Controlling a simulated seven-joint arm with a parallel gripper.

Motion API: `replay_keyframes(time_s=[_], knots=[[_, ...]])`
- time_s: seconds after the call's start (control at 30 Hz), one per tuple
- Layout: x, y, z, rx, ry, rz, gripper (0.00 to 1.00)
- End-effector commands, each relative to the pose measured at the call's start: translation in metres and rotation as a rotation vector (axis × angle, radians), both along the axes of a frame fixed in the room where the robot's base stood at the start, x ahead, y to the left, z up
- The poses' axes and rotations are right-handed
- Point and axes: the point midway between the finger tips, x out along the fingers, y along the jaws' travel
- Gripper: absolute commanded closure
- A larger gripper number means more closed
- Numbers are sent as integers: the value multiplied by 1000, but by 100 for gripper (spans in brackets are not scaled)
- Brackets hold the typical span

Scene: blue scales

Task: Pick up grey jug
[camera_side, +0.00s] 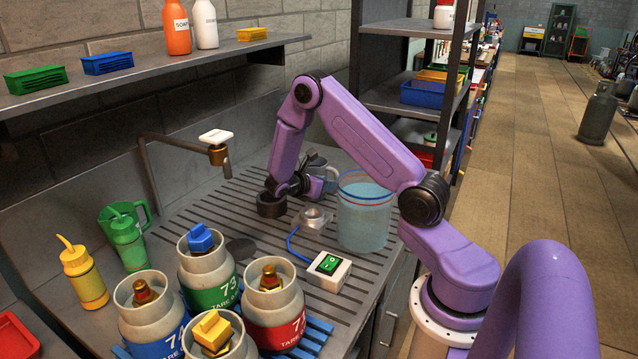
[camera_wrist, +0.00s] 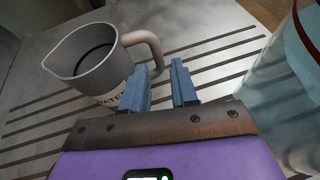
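The grey jug (camera_wrist: 88,62) stands upright on the slotted worktop, at the upper left of the wrist view. Its spout is to the left and its pale handle (camera_wrist: 148,45) curves out to the right; lettering shows low on its side. My gripper (camera_wrist: 160,68) is open, with two blue fingers apart and nothing seen between them. The fingertips are close to the handle, just on the near side of it; I cannot tell whether they touch. In the side view the jug (camera_side: 318,164) is partly hidden behind my purple wrist, and the fingers are not clear.
A clear water container (camera_side: 363,222) stands close to the right of my gripper. A switch box (camera_side: 328,272) with a blue cable, a tap (camera_side: 217,150), several gas cylinders (camera_side: 208,270) and a green jug (camera_side: 128,222) are also on the bench. A shelf (camera_side: 150,74) overhangs the back.

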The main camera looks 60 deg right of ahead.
Motion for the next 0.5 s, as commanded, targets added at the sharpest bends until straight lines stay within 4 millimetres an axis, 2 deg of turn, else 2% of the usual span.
replay_keyframes(time_s=[0.17, 0.5], knots=[[-1, -10, -5, 1, 0, -1, 72], [-6, -47, -23, 0, -1, -1, 72]])
